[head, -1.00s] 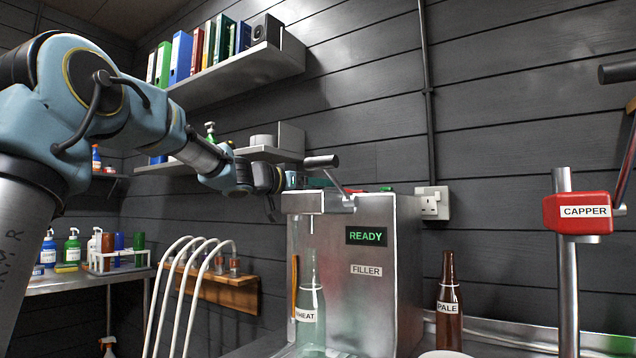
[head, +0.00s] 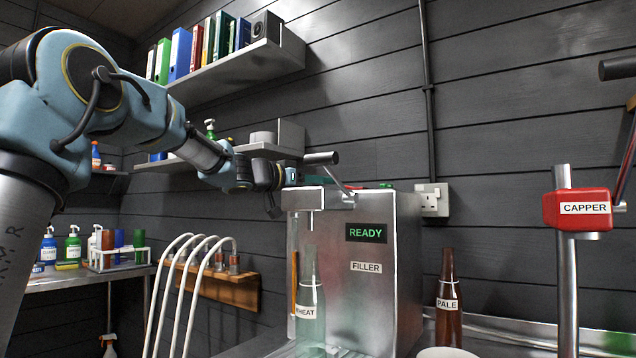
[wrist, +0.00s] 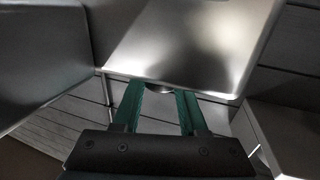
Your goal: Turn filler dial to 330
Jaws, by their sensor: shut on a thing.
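The filler (head: 375,300) is a grey metal box in the head view, with a lit green READY display (head: 366,233) and a FILLER label. My gripper (head: 291,176) is at its upper left, behind the top edge. In the wrist view, the two teal fingers of my gripper (wrist: 160,100) reach the edge of a metal housing (wrist: 185,45). A small dark rounded piece, apparently the filler dial (wrist: 158,87), shows between the fingertips, which are shut on it. Its markings and setting cannot be read; the dial is hidden in the head view.
A bottle labelled WHEAT (head: 310,305) stands under the filler spout. A brown PALE bottle (head: 448,300) stands to the right, then the red CAPPER (head: 578,210). The filler's lever (head: 322,159) sticks up close to my gripper. A shelf (head: 270,150) is behind.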

